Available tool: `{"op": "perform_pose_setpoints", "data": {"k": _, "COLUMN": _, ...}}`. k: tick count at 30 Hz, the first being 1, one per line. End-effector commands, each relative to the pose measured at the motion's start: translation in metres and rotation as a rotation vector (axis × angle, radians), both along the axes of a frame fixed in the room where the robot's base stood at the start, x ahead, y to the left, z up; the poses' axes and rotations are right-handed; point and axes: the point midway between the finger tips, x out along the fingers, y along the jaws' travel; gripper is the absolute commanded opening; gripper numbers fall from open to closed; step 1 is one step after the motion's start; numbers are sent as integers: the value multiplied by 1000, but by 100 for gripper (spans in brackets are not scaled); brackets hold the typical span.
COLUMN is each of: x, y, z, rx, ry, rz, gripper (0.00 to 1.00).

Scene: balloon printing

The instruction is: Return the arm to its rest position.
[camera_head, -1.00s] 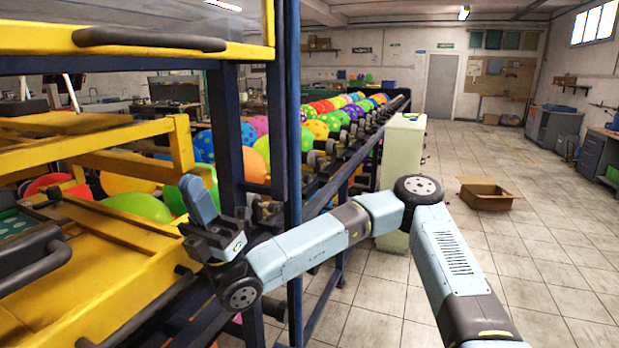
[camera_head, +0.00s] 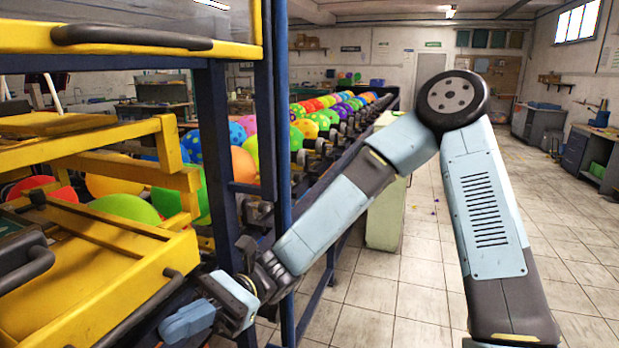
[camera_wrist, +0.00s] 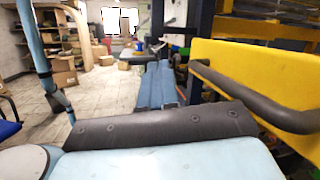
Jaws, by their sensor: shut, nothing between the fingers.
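My arm reaches across the head view, with its elbow joint raised at the upper right. My gripper (camera_head: 186,322) hangs low at the end of it, pointing down and left, in front of the yellow machine frame (camera_head: 112,238). In the wrist view my gripper (camera_wrist: 158,84) shows its blue fingers together, with nothing between them. A yellow panel with a dark bar handle (camera_wrist: 255,92) stands close on the right of the wrist view. I cannot tell whether my wrist touches the frame.
Dark blue posts (camera_head: 222,165) stand just behind my forearm. A rack of coloured balloons (camera_head: 318,122) runs toward the back. A pale cabinet (camera_head: 385,215) stands behind my arm. Tiled floor (camera_head: 345,312) is open on the right. Cardboard boxes (camera_wrist: 62,72) show in the wrist view.

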Motion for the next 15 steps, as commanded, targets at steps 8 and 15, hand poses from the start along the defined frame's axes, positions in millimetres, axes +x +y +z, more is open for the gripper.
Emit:
{"op": "perform_pose_setpoints", "data": {"k": 8, "x": 3, "y": -27, "z": -47, "rx": -104, "ry": -331, "rz": 10, "gripper": 0}}
{"op": "perform_pose_setpoints", "data": {"k": 15, "x": 21, "y": -60, "z": -74, "rx": -186, "ry": -604, "rz": 21, "gripper": 0}}
